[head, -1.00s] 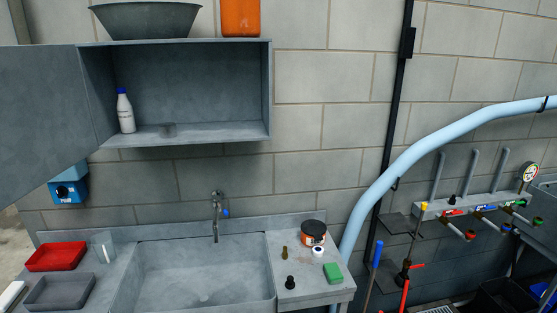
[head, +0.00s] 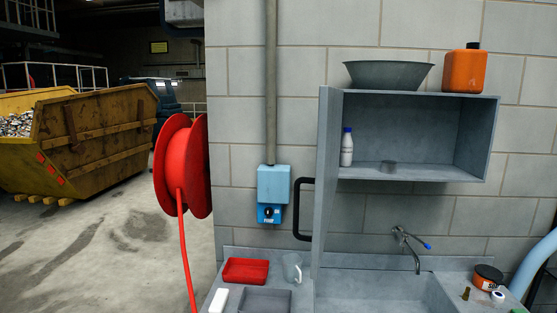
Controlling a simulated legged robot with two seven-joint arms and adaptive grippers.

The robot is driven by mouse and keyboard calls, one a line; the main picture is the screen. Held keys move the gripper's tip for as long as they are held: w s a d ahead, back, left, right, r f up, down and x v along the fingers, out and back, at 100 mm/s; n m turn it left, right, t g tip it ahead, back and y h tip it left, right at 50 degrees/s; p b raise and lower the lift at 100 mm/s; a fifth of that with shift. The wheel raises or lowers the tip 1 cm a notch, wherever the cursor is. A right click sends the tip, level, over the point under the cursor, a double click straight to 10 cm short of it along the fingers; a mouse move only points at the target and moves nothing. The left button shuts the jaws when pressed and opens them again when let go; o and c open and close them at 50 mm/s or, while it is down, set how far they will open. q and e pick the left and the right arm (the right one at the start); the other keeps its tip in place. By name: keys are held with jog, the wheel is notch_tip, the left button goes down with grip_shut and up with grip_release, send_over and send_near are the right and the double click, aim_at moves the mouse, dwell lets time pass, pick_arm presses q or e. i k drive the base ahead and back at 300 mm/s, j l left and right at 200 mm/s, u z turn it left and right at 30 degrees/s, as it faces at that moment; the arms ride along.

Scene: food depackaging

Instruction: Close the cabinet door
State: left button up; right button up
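The grey wall cabinet (head: 416,134) is open in the head view, right of the middle. Its door (head: 327,170) is hinged on the cabinet's left side and stands out from the wall, seen nearly edge-on. A black handle (head: 304,209) is on the door's left face. Neither of my grippers shows in the view.
A grey bowl (head: 388,75) and an orange canister (head: 465,70) stand on the cabinet. Below are a sink with a tap (head: 410,245), a red tray (head: 246,271) and a clear jug (head: 292,267). A blue wall box (head: 273,186) and red hose reel (head: 182,166) are left of the door.

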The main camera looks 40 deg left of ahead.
aim_at(330, 106)
jog(key=j, duration=0.6)
jog(key=i+j, duration=0.15)
jog(key=j, duration=1)
jog(key=k+l+z, duration=0.2)
jog(key=j, duration=0.1)
